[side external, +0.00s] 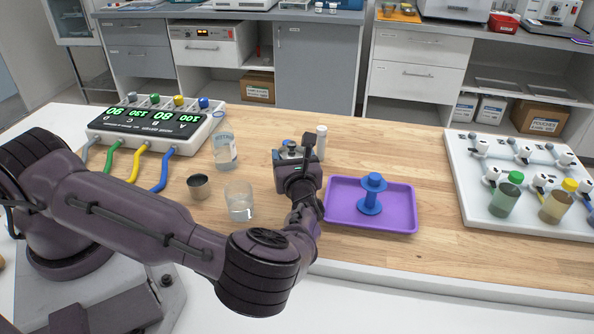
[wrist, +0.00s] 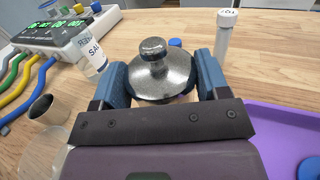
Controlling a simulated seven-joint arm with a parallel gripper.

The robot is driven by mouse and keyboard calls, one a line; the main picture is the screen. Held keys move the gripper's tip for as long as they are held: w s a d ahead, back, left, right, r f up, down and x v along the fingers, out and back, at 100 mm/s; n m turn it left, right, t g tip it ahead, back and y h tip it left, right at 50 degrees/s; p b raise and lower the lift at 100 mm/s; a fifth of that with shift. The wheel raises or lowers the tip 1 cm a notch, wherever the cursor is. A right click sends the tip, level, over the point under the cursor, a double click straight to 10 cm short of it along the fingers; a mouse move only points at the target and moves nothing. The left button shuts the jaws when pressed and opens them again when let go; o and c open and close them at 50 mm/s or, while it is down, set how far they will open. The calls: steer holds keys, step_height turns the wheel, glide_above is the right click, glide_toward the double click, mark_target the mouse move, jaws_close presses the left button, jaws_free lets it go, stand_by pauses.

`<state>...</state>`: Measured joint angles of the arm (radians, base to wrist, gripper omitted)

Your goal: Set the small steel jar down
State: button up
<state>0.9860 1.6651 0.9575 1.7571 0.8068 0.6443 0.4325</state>
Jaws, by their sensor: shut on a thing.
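A small steel jar with a round lid and knob (wrist: 163,72) is between the two blue fingers of my gripper (wrist: 163,88) in the wrist view. The fingers are shut on it from left and right. In the side view my gripper (side external: 291,150) points away over the wooden table, left of the purple tray, and hides most of the jar. The jar's base is hidden, so I cannot tell whether it touches the table.
A white-capped tube (side external: 321,142) stands close on the right. The purple tray (side external: 408,222) holds a blue spool (side external: 371,196). On the left are a labelled bottle (side external: 224,152), a steel cup (side external: 198,187) and a glass beaker (side external: 240,203). The table beyond my gripper looks mostly clear.

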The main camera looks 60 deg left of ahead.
steer(key=shift+w+a+f, duration=0.15)
steer(key=shift+w+f, duration=0.35)
steer(key=shift+f, duration=0.1)
steer(key=shift+w+f, duration=0.2)
steer(key=shift+f, duration=1.6)
steer(key=shift+f, duration=0.1)
steer(key=o, duration=1)
